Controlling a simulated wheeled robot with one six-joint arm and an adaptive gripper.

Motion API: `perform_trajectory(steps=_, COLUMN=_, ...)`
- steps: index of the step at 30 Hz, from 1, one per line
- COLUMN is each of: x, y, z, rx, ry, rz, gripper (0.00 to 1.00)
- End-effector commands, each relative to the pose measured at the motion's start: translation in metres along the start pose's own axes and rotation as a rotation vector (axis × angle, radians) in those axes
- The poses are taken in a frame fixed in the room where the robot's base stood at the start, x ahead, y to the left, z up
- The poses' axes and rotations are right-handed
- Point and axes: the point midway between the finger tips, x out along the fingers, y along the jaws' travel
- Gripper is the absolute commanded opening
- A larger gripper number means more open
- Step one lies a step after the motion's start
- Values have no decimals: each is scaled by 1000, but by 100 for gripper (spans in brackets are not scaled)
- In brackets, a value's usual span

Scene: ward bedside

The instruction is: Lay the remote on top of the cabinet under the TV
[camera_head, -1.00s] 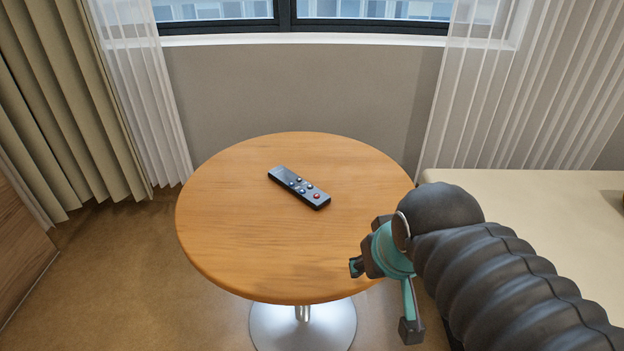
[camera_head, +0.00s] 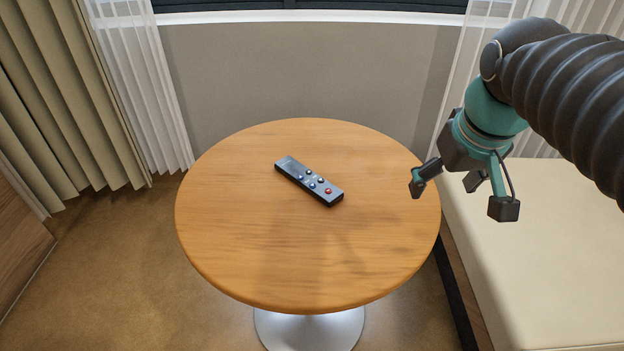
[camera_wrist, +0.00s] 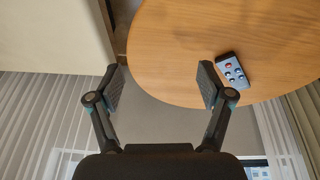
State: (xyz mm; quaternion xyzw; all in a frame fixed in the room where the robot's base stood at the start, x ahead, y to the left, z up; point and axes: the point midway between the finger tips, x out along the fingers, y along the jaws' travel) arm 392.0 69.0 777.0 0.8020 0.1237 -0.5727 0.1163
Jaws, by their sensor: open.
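The remote (camera_head: 309,181) is a dark slim handset with several small buttons, one of them red. The wrist view also shows the remote (camera_wrist: 231,70), just right of the right finger. My gripper (camera_head: 462,192) is open and empty, above the table's right edge and to the right of the remote, not touching it. In the wrist view its two fingers (camera_wrist: 160,85) are spread apart. No TV or cabinet under one is clearly in view.
A cream padded bench or bed (camera_head: 550,260) stands right of the table. A window with a white sill (camera_head: 310,18) and sheer curtains is behind. A beige curtain (camera_head: 50,110) and a wooden panel (camera_head: 20,260) are at left. Carpet (camera_head: 140,270) is clear at front left.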

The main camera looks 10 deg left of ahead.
Motion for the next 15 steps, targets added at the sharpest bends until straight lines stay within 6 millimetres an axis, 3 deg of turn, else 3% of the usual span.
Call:
perform_trajectory(steps=1, x=2, y=-9, z=-22, rx=-50, ry=-25, rz=-14, gripper=79)
perform_trajectory(steps=6, x=3, y=-43, z=-83, rx=-214, ry=-100, rz=-55, gripper=79)
perform_trajectory(steps=15, x=27, y=-128, z=-167, rx=-498, ry=-224, rz=-119, gripper=79)
